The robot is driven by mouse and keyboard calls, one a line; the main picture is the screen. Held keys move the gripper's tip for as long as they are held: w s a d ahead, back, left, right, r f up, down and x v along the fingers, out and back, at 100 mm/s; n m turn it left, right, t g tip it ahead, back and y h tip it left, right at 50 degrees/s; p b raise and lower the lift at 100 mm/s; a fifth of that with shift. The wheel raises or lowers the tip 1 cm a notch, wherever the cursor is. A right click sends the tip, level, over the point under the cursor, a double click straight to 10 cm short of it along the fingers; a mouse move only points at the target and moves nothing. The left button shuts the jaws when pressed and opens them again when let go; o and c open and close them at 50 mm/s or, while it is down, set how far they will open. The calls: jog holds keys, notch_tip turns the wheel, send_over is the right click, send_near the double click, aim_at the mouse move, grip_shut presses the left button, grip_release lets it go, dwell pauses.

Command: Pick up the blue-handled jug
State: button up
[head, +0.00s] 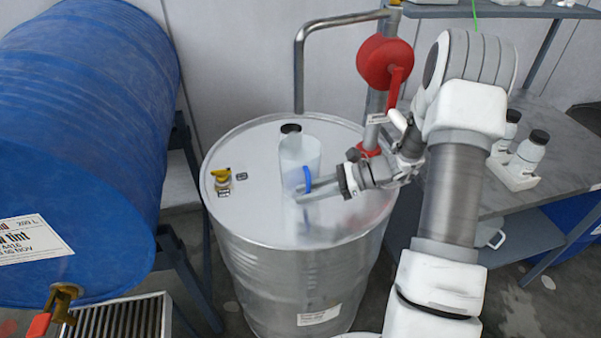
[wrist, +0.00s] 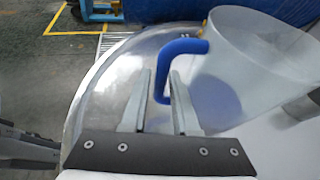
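My gripper (head: 303,194) reaches in from the right, low at the handle. In the wrist view my gripper (wrist: 161,76) is open, with a finger on either side of the handle's lower end. Gaps show there, so the fingers do not look closed on it.
A red round-headed fixture (head: 384,62) on a post and a bent metal pipe (head: 300,70) stand behind. A large blue drum (head: 85,120) lies left. White bottles (head: 530,150) stand on the right bench.

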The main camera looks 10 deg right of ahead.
jog(key=x, duration=0.3)
grip_shut()
dwell(1.4)
